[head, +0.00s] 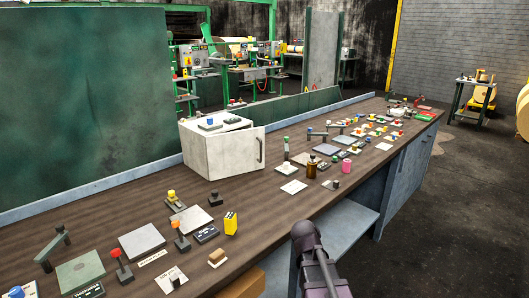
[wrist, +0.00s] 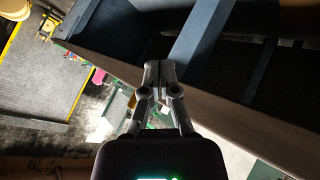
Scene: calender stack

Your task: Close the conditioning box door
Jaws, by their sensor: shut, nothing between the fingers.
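The conditioning box (head: 193,148) is a white box on the brown workbench. Its door (head: 235,154) faces the front right, with a dark upright handle (head: 259,150) near its right edge. The door's right edge stands out past the box top, so it looks ajar; how far is hard to tell. My gripper (wrist: 158,68) shows in the wrist view with its fingers together and nothing between them, near the bench's front edge. Part of my arm rises at the bottom of the head view, in front of the bench and well apart from the box. The box is not recognizable in the wrist view.
A brown bottle (head: 312,167) and a pink cylinder (head: 347,166) stand right of the box. Several blocks, plates and posts cover the bench (head: 262,212). Bare bench lies before the door; open floor (head: 440,225) is at right.

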